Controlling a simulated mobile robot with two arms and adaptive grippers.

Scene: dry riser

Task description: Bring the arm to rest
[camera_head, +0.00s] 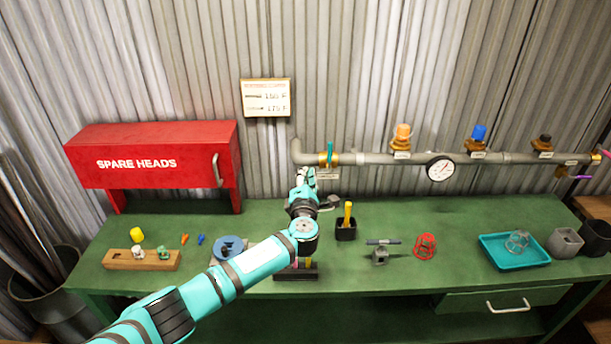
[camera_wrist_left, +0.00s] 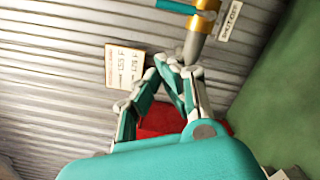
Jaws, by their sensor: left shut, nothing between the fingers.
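My left arm reaches in from the lower left over the green workbench (camera_head: 390,218). My left gripper (camera_head: 306,176) is shut and empty, just below the left end of the grey pipe (camera_head: 375,158). A teal-handled valve (camera_head: 330,155) with a brass body sits on the pipe just right of and above the fingertips. In the left wrist view, the gripper's fingertips (camera_wrist_left: 178,68) meet close to the pipe end (camera_wrist_left: 194,45). I cannot tell whether they touch it. My right gripper is not in view.
A red SPARE HEADS cabinet (camera_head: 150,160) stands at the left. A gauge (camera_head: 440,169) hangs on the pipe. Bare bench top lies between the cage and tray.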

